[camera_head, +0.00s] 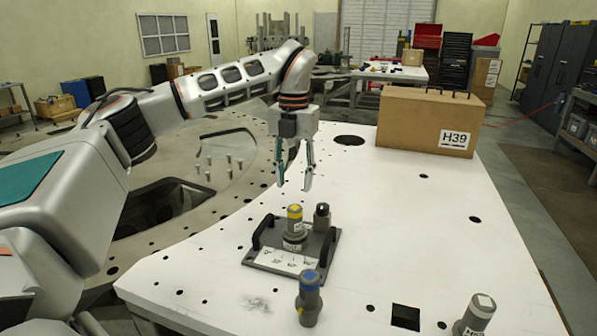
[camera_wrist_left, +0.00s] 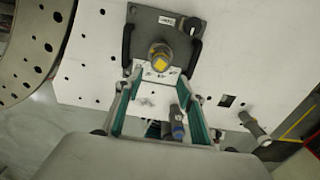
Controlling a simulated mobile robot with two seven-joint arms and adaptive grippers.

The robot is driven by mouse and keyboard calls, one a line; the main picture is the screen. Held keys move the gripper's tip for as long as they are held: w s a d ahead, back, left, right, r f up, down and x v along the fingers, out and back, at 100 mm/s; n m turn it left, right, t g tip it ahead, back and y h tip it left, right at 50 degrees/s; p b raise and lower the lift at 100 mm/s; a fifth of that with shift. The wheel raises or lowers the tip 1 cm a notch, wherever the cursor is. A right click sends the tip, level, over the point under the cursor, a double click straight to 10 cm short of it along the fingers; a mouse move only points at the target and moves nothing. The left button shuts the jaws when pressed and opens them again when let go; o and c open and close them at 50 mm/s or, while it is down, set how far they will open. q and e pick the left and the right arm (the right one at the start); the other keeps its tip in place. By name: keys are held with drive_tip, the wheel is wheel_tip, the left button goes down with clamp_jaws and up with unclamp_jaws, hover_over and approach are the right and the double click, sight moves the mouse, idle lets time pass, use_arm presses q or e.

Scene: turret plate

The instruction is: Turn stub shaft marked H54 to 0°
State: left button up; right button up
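A dark grey plate (camera_head: 262,262) with two black handles lies on the white table. On it stands a grey stub shaft with a yellow top (camera_head: 294,213), upright in a collar, and a smaller grey post with a dark top (camera_head: 321,211) beside it. A white scale strip (camera_head: 290,260) lies at the plate's front. I cannot read H54 on any of them. My left gripper (camera_head: 293,186) is open and empty, pointing down above and behind the yellow-topped shaft, apart from it. In the left wrist view the yellow top (camera_wrist_left: 159,58) shows just beyond the fingertips. My right gripper is not in view.
A blue-topped grey post (camera_head: 310,297) stands in front of the plate, and another grey post (camera_head: 477,316) at the front right. A cardboard box marked H39 (camera_head: 425,120) stands at the back right. The table right of the plate is mostly clear, with holes.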

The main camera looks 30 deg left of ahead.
sight(295, 207)
use_arm(q)
drive_tip(key=shift+f, duration=1.3)
drive_tip(key=shift+w+f, duration=0.1)
drive_tip(key=shift+f, duration=1.4)
drive_tip(key=shift+f+b, duration=0.45)
drive_tip(key=shift+f, duration=0.9)
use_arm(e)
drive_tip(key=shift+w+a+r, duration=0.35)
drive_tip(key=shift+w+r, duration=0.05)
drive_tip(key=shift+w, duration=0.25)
use_arm(q)
drive_tip(key=c, duration=0.8)
drive_tip(key=shift+c, duration=0.2)
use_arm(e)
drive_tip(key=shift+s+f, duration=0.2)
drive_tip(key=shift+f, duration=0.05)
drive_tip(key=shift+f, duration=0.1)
